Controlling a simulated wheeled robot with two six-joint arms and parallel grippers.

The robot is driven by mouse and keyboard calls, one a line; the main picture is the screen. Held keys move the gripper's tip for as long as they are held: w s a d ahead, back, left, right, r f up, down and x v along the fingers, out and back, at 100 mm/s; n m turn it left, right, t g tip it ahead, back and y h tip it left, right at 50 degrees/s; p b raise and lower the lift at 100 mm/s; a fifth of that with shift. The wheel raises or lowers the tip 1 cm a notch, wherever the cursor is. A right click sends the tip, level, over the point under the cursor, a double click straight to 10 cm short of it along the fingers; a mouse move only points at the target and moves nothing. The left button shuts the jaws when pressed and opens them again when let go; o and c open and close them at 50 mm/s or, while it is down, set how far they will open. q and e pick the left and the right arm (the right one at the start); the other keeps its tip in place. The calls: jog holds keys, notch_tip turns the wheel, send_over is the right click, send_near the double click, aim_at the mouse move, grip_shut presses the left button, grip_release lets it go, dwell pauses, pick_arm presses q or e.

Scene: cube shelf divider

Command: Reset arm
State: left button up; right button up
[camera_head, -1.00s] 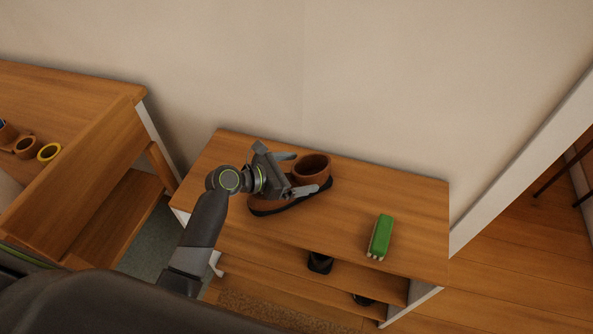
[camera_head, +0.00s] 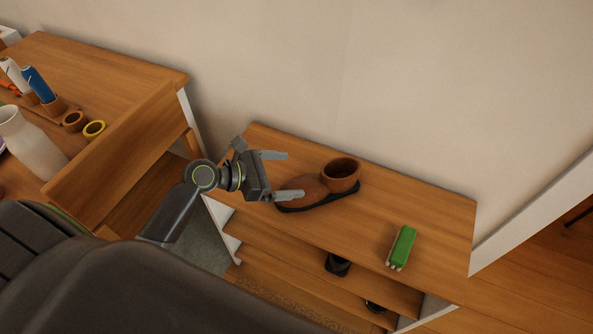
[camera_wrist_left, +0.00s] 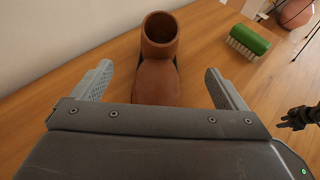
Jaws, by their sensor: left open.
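My left gripper (camera_head: 288,175) is open and empty over the left part of the wooden shelf top (camera_head: 420,205). Its two fingers also show spread apart in the left wrist view (camera_wrist_left: 160,85). A brown boot (camera_head: 325,186) with a dark sole lies on the shelf top just to the right of the fingertips. In the left wrist view the boot (camera_wrist_left: 158,62) appears between and beyond the open fingers, with its round opening farthest away. I cannot tell whether the near fingertip touches the boot. My right gripper is not clearly in the head view.
A green brush (camera_head: 402,247) with pale bristles lies on the right of the shelf top. Dark shoes (camera_head: 338,264) sit on lower shelves. A wooden desk (camera_head: 125,75) at left holds a white vase (camera_head: 30,143) and cups. A wall stands behind.

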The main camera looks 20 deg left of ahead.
pick_arm(q)
jog(key=shift+s+a, duration=0.1)
dwell(0.7)
jog(key=s+f+m, duration=0.1)
jog(key=s+m, duration=0.1)
jog(key=s+f+m+g+y, duration=0.1)
jog(key=s+m, duration=0.1)
jog(key=m, duration=0.1)
jog(key=s+f+m+y, duration=0.1)
jog(key=f+m, duration=0.1)
jog(key=m, duration=0.1)
jog(key=shift+s+g, duration=0.3)
jog(key=shift+s, duration=0.1)
jog(key=s+a+f+m+g+y, duration=0.1)
jog(key=s+a+m+g+y, duration=0.1)
jog(key=s+a+m+y, duration=0.45)
jog(key=s+a+f+m+g+y, duration=0.1)
jog(key=s+a+m+g+y, duration=0.15)
jog(key=s+m, duration=0.85)
notch_tip(320, 180, down, 19)
jog(key=a+p, duration=0.1)
jog(key=p, duration=0.4)
jog(key=s+d+f+g+p, duration=0.1)
jog(key=s+f+p, duration=0.3)
jog(key=s+f, duration=0.8)
jog(key=shift+s+f+g, duration=0.2)
jog(key=shift+s+g, duration=0.25)
jog(key=shift+s, duration=0.75)
